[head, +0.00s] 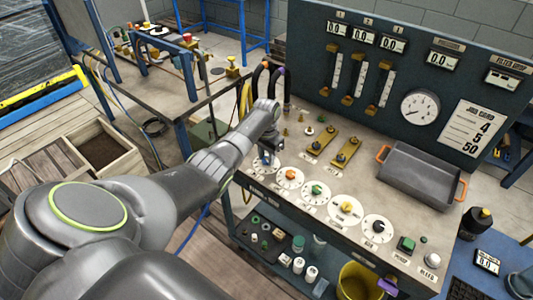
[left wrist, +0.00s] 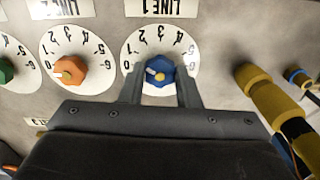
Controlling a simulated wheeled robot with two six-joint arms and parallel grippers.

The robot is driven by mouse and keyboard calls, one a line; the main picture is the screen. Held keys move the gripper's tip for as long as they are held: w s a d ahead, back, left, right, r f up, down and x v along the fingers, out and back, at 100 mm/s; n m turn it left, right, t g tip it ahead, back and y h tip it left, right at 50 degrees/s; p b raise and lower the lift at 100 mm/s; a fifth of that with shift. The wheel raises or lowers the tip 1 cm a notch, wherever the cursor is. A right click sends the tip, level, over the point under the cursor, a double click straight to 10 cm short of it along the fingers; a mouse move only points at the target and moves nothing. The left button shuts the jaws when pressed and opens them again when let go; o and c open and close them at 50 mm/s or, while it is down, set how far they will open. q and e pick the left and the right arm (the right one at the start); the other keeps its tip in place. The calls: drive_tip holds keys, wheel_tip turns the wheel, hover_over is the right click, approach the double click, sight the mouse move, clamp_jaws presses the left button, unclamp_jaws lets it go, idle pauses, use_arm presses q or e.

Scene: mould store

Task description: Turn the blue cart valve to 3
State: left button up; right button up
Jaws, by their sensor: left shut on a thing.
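The blue valve knob (left wrist: 160,68) sits on a white dial (left wrist: 130,75) numbered 0 to 6, under a label reading LINE 1. My left gripper (left wrist: 162,88) has one finger on each side of the knob and is shut on it. The knob's pale mark points to the left in the left wrist view, near the low end of the scale by 0. In the head view my left gripper (head: 267,157) is over the leftmost dial and hides most of the knob. My right gripper is not in view.
An orange knob (head: 290,175) and a green knob (head: 316,190) are on the dials to the right, then yellow and black ones. A grey tray (head: 420,170) with orange handles stands farther right. Yellow and black hoses (left wrist: 275,100) rise close beside the blue knob.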

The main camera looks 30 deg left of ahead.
sight(267, 159)
use_arm(q)
drive_tip(key=m+p, duration=0.1)
drive_tip(key=m, duration=0.4)
drive_tip(key=shift+r+m, duration=0.1)
drive_tip(key=shift+m, duration=0.3)
drive_tip(key=m, duration=0.5)
drive_tip(key=shift+w+m+p, duration=0.1)
drive_tip(key=shift+m+p, duration=0.2)
drive_tip(key=shift+p, duration=0.05)
drive_tip(key=shift+m, duration=0.3)
drive_tip(key=o, duration=1)
drive_tip(key=shift+c, duration=0.2)
wheel_tip(267, 159, up, 17)
drive_tip(key=b, duration=0.1)
drive_tip(key=shift+r+b, duration=0.2)
drive_tip(key=shift+b, duration=0.2)
